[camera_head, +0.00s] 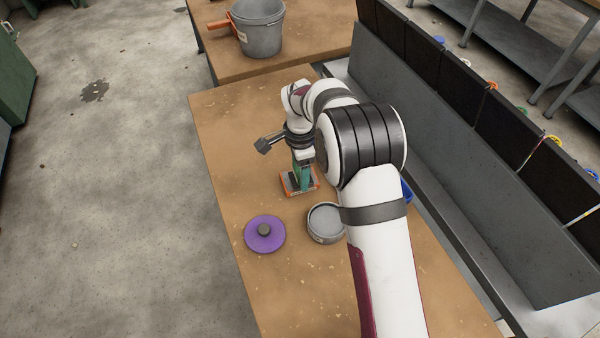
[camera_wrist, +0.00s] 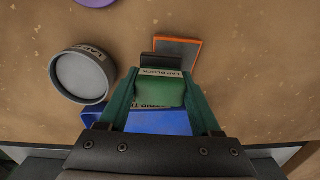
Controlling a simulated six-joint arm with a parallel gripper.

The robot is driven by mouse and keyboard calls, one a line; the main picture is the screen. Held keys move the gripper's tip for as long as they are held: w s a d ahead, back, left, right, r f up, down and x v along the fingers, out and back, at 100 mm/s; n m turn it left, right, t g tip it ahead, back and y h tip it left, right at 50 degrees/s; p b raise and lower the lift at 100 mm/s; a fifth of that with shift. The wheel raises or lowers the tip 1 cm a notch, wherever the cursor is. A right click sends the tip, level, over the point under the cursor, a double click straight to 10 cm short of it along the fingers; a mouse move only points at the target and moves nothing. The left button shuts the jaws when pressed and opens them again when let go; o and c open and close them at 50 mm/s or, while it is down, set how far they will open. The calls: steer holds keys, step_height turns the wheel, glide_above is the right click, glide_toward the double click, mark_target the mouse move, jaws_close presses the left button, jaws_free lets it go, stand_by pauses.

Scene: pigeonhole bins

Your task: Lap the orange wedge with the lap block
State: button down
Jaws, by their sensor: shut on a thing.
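My gripper (camera_wrist: 161,77) has green fingers and is shut on the lap block (camera_wrist: 160,73), which carries a "LAP BLOCK" label and has a dark far part. In the head view my gripper (camera_head: 303,184) points down over the orange wedge (camera_head: 287,182). The wedge lies on the bench with an orange border and a grey upper face. In the wrist view the orange wedge (camera_wrist: 183,52) shows just beyond the block, which overlaps its left and near part. I cannot tell whether the block touches it.
A round grey dish (camera_head: 323,233) with a label beginning "LAP" and a purple disc (camera_head: 263,235) with a dark knob stand near. A blue container (camera_wrist: 160,122) is partly hidden by my gripper. A grey bucket (camera_head: 260,40) stands on the farther bench. The bench's left side is clear.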

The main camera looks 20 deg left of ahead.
stand_by(0.3)
steer(key=r, duration=0.5)
steer(key=shift+a+r, duration=0.1)
steer(key=shift+a, duration=0.15)
step_height(320, 180, down, 5)
steer(key=shift+r, duration=0.15)
steer(key=shift+s+d+f, duration=0.35)
steer(key=shift+s+d, duration=0.1)
steer(key=shift+s, duration=0.1)
steer(key=shift+s+d, duration=0.35)
steer(key=shift+s, duration=0.05)
steer(key=shift+f, duration=0.8)
